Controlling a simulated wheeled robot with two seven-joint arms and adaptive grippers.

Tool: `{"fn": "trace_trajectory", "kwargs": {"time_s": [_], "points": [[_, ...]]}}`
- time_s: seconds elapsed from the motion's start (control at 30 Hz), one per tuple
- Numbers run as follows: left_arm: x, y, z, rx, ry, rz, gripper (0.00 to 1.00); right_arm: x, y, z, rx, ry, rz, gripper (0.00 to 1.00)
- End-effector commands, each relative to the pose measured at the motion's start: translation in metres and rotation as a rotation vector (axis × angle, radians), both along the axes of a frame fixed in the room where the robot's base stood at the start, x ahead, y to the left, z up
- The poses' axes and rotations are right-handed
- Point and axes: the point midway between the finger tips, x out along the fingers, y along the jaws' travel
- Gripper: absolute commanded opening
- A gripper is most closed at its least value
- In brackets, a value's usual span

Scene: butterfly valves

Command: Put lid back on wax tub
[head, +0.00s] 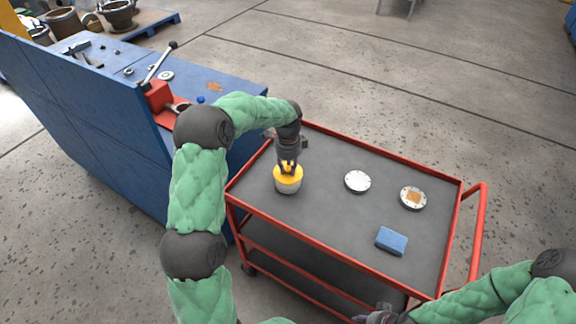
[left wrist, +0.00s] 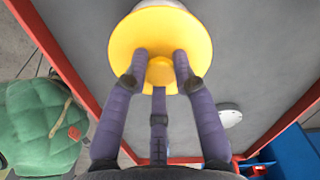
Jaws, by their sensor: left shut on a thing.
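The wax tub (head: 288,187) is a small pale round tub standing upright near the left end of the cart top. The yellow lid (head: 289,178) is over its mouth; I cannot tell whether it is fully seated. My left gripper (head: 288,165) points down from above, its fingers shut around the lid's central knob. In the left wrist view the fingers close on the knob of the yellow lid (left wrist: 124,38), and a bit of the pale tub (left wrist: 165,3) shows past the lid's rim. My right gripper (head: 383,315) is at the bottom edge, partly cut off.
A blue workbench (head: 130,110) with tools stands left. The cart top's middle is mostly clear.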

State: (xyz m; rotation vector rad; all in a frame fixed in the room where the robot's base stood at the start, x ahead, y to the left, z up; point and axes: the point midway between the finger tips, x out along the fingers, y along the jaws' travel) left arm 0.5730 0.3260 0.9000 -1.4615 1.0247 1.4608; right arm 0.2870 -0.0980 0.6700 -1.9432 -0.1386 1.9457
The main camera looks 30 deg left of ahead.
Motion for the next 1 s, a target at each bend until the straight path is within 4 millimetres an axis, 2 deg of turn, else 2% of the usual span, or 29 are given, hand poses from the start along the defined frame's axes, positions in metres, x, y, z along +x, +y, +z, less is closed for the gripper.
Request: {"fn": "trace_trajectory", "kwargs": {"time_s": [1.0], "points": [[0.0002, 0.0002, 0.0010, 0.000, -0.001, 0.000, 0.09, 0.0000, 0.0000, 0.0056, 0.000, 0.000, 0.000, 0.48]]}}
